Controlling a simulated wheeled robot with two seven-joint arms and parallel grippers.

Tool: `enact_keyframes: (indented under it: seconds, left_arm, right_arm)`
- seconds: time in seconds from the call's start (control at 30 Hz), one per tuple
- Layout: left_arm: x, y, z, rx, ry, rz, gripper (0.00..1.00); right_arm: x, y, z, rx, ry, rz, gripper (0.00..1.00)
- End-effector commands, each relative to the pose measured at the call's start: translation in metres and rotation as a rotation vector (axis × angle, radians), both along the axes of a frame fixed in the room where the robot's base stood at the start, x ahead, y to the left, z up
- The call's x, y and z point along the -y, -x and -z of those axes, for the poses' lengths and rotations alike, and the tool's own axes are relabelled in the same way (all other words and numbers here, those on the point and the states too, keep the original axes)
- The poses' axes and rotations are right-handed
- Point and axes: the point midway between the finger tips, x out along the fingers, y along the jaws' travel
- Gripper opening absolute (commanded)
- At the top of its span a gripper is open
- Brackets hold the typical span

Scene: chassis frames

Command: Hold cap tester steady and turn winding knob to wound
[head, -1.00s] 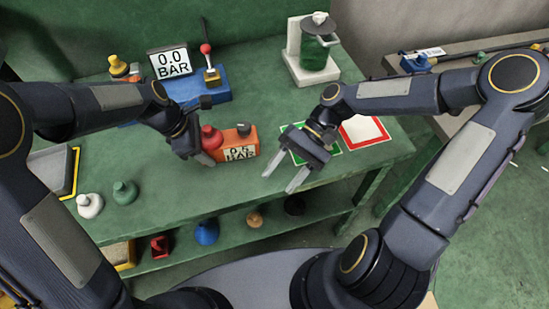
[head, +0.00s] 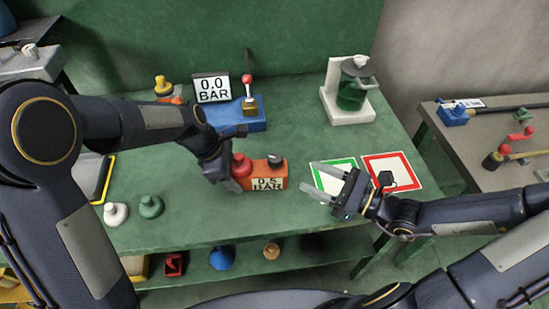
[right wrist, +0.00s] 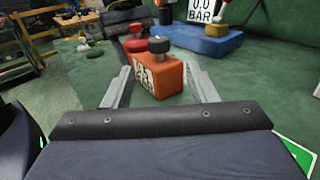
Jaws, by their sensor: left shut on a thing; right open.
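The orange cap tester (head: 263,173) sits on the green bench, its label reading about 0.5 BAR. A red cap (head: 241,165) is on its left end and the black winding knob (head: 275,159) on its top right. My left gripper (head: 232,182) is shut on the tester's left end, partly hiding it. My right gripper (head: 312,179) is open and empty, to the right of the tester and pointing left at it. In the right wrist view the tester (right wrist: 170,77) and black knob (right wrist: 159,45) show beyond and between the open fingers.
A blue stand (head: 240,118) with a 0.0 BAR display (head: 212,88) stands behind the tester. A green jar on a white stand (head: 350,108) is at the back. Green-framed (head: 333,184) and red-framed (head: 391,172) mats lie right. White (head: 115,214) and green (head: 150,206) caps stand front left.

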Motion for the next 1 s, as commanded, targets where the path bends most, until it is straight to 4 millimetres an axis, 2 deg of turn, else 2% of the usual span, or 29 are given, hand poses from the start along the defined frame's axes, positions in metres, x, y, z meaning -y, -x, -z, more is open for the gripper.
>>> enact_keyframes:
  seconds: [0.5, 0.7, 1.0]
  left_arm:
    - [0.000, 0.000, -0.001, 0.002, 0.001, -0.001, 0.18]
    - [0.000, 0.000, -0.001, 0.002, 0.001, -0.001, 0.18]
    - [0.000, 0.000, -0.001, 0.002, 0.001, -0.001, 0.18]
  right_arm:
    - [-0.078, -0.053, -0.001, 0.003, -0.002, -0.009, 0.52]
    - [-0.092, -0.063, -0.001, 0.003, 0.000, -0.007, 0.52]
    - [-0.093, -0.064, -0.001, 0.002, 0.000, -0.005, 0.52]
